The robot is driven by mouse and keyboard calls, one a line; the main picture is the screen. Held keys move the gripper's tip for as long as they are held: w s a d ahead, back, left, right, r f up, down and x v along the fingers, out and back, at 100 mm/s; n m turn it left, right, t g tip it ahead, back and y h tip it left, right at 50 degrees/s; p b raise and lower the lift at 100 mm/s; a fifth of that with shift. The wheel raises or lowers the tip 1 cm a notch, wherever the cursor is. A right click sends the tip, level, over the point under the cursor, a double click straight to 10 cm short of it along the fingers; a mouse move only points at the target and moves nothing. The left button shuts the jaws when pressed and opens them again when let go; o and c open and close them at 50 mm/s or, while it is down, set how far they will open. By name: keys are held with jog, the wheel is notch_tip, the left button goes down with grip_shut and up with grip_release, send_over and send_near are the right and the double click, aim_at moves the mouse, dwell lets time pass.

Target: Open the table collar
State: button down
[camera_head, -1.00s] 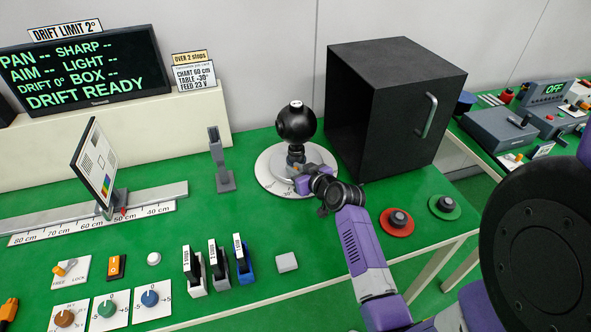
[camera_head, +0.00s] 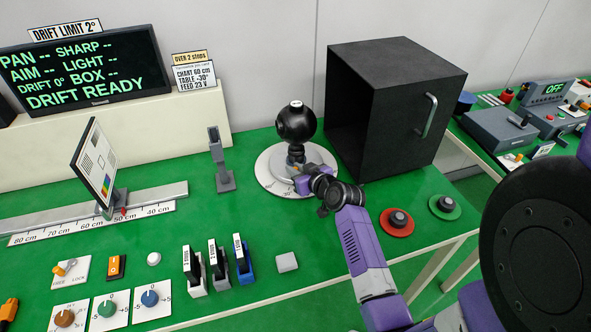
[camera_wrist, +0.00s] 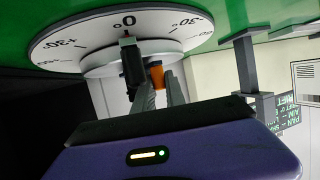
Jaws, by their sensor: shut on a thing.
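The round table (camera_head: 268,180) is a pale disc with a degree scale, under a black ball-shaped camera (camera_head: 296,122) on a short post. The disc (camera_wrist: 62,38) also shows in the wrist view, with its 0° mark at a dark pointer (camera_wrist: 131,62). A small orange lever (camera_wrist: 156,74), which seems to belong to the table collar, sits beside the pointer. My gripper (camera_wrist: 159,88) is shut on this lever, one grey finger on each side. In the head view my gripper (camera_head: 300,182) reaches the disc's front right; my wrist hides part of the disc there.
A black open box (camera_head: 400,110) with a handle stands close behind and right of the disc. A grey post (camera_head: 220,160) stands left, then a chart (camera_head: 96,165) on a rail. Switches, knobs and filter holders line the front. Red (camera_head: 397,222) and green (camera_head: 444,207) buttons lie right.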

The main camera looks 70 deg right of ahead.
jog(key=b, duration=0.2)
jog(key=shift+s+d+f+n+b, duration=0.25)
jog(key=shift+n+b, duration=0.05)
jog(key=shift+s+r+n+t+y+b, duration=0.25)
jog(key=shift+n+t+y+b, duration=0.2)
jog(key=shift+y+b, duration=0.2)
jog(key=c, duration=1.4)
grip_release()
jog(key=shift+o, duration=0.2)
jog(key=shift+b+v, duration=0.3)
jog(key=shift+v, duration=3.6)
